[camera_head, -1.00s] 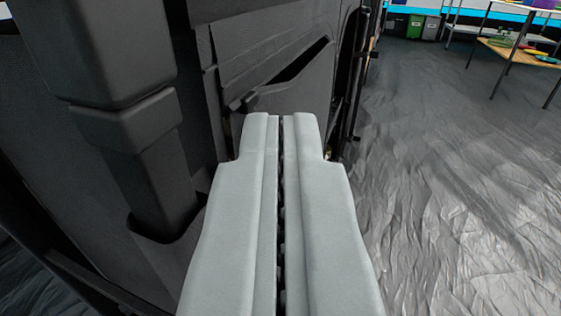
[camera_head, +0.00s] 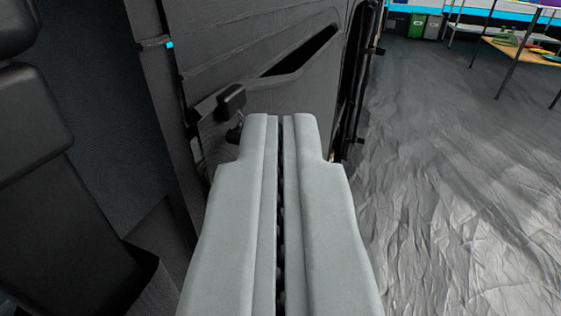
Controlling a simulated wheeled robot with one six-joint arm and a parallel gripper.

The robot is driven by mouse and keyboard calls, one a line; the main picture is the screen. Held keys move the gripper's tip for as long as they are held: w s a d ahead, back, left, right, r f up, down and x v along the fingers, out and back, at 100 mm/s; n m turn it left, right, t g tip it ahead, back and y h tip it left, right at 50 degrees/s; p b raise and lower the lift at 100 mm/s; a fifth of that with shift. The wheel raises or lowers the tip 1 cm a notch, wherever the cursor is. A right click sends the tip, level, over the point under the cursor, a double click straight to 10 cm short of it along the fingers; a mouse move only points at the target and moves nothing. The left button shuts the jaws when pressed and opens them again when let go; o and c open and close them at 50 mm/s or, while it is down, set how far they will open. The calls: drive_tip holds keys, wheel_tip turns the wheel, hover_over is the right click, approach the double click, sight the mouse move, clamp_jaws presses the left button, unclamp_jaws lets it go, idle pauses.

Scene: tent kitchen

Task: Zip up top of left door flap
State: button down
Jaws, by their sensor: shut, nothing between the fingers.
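My gripper (camera_head: 281,118) is shut and empty, its two pale grey fingers pointing forward in the lower middle of the view. Ahead of it stands a dark grey door-like panel (camera_head: 300,92) with a slanted dark slot. A small black handle-like part (camera_head: 231,101) sticks out at the panel's left side, just left of my fingertips. Whether the fingers touch the panel I cannot tell. No zip or tent door flap can be made out.
A black padded seat-like shape (camera_head: 40,150) fills the left side. The wrinkled grey floor (camera_head: 460,180) is open on the right. Green and grey bins (camera_head: 416,26) and a table with colourful items (camera_head: 522,48) stand at the far back right.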

drive_tip(key=w+d, duration=0.3)
drive_tip(key=w, duration=0.8)
drive_tip(key=w+d, duration=0.4)
drive_tip(key=w, duration=0.8)
drive_tip(key=w+d, duration=0.4)
drive_tip(key=w, duration=0.8)
drive_tip(key=shift+d, duration=0.2)
